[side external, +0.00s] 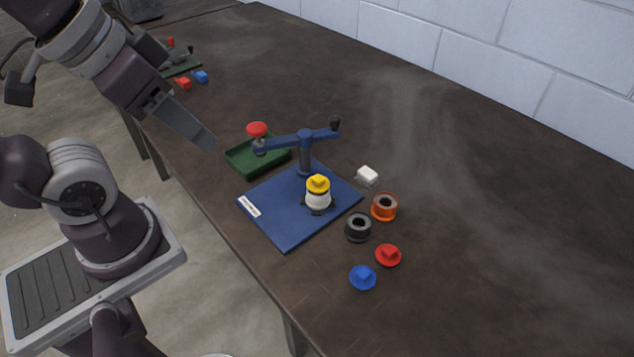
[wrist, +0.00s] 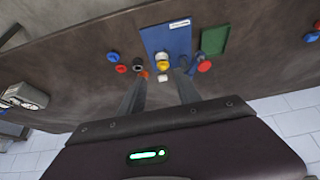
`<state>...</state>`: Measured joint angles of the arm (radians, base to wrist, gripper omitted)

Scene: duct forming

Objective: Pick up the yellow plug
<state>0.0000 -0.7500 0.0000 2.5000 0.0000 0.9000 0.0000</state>
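The yellow plug (side external: 318,182) sits on top of a white cylinder (side external: 318,201), which stands on the blue base plate (side external: 285,232). The plug also shows in the wrist view (wrist: 162,66), between and beyond my fingertips. My gripper (side external: 207,140) is up at the left in the side view, well apart from the plug. In the wrist view its two fingers (wrist: 160,78) are spread with nothing between them, so it is open and empty.
A green tray (side external: 240,158) is beside the plate. A white block (side external: 367,175), orange ring (side external: 384,208), black ring (side external: 358,229), red plug (side external: 388,256) and blue plug (side external: 362,278) lie right of it.

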